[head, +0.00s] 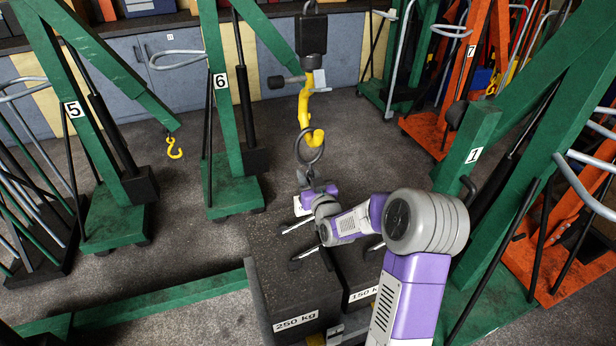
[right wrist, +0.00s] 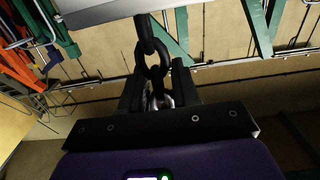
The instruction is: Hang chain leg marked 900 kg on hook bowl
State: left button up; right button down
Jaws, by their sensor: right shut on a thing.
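A yellow hook (head: 304,105) hangs upright from a black block (head: 312,36) at top centre in the head view. A dark ring (head: 296,150) of the chain leg is at the hook's bowl; I cannot tell whether it is threaded on or only overlaps it. My right gripper (head: 309,192) is below the ring, shut on the chain. In the right wrist view dark chain links (right wrist: 152,62) run up from between the fingers (right wrist: 158,98). A pale plate (right wrist: 115,10) crosses the top there; no marking is readable. My left gripper is not in view.
Dark weights marked 250 kg (head: 296,290) and 150 kg (head: 357,283) stand below my right gripper. Green crane frames 5 (head: 95,160), 6 (head: 222,120) and 1 (head: 470,135) stand around. A small yellow hook (head: 175,149) hangs at left. Grey floor is open at left centre.

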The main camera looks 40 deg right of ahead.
jog(key=shift+r, duration=0.15)
jog(key=c, duration=0.8)
grip_release()
jog(key=shift+o, duration=0.2)
jog(key=shift+f, duration=0.25)
jog(key=v, duration=0.7)
jog(key=shift+s+r, duration=0.2)
jog(key=shift+s, duration=0.1)
